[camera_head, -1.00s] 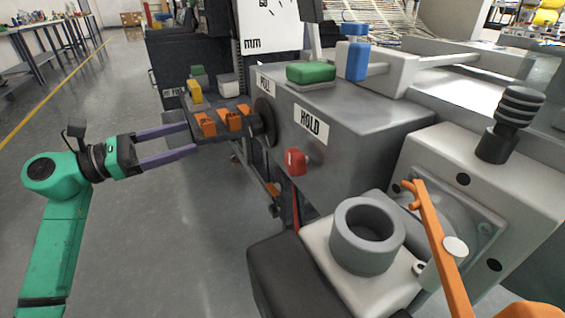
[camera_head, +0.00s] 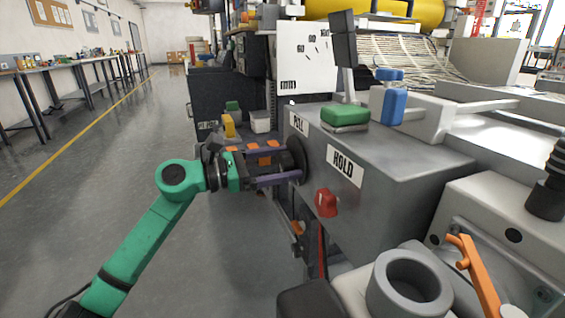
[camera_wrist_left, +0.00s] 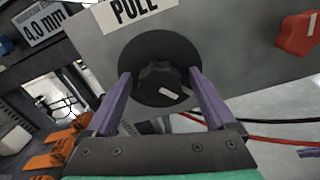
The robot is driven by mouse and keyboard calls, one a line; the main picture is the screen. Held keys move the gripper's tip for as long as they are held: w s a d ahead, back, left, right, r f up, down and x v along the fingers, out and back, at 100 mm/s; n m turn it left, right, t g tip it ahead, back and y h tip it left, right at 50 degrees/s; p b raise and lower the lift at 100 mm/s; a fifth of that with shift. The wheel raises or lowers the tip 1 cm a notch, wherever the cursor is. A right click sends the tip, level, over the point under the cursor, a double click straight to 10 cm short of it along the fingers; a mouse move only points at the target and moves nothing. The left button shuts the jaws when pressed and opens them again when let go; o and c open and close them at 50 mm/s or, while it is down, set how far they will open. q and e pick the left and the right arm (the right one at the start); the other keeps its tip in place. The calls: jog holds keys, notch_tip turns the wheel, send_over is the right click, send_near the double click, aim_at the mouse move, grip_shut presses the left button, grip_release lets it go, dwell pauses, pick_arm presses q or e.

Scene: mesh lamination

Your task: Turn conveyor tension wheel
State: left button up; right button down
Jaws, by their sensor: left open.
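The dark round wheel (camera_head: 299,152) is on the side of the grey machine housing, below the PULL label. In the left wrist view its black knob (camera_wrist_left: 158,80), with a white mark, stands out from a dark disc (camera_wrist_left: 160,48). My left gripper (camera_head: 291,164) is open and reaches the wheel from the left. In the left wrist view its two purple fingers (camera_wrist_left: 160,75) are on either side of the knob, with a gap visible at each side. I cannot tell how deep the fingertips reach. My right gripper is not in view.
A red knob (camera_head: 326,203) is on the same housing, below the HOLD label (camera_head: 344,165). Orange parts (camera_head: 264,159) lie behind my left fingers. Open floor is at the left.

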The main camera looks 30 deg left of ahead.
pick_arm(q)
jog(key=shift+c, duration=0.3)
jog(key=c, duration=1.3)
jog(key=shift+n, duration=0.3)
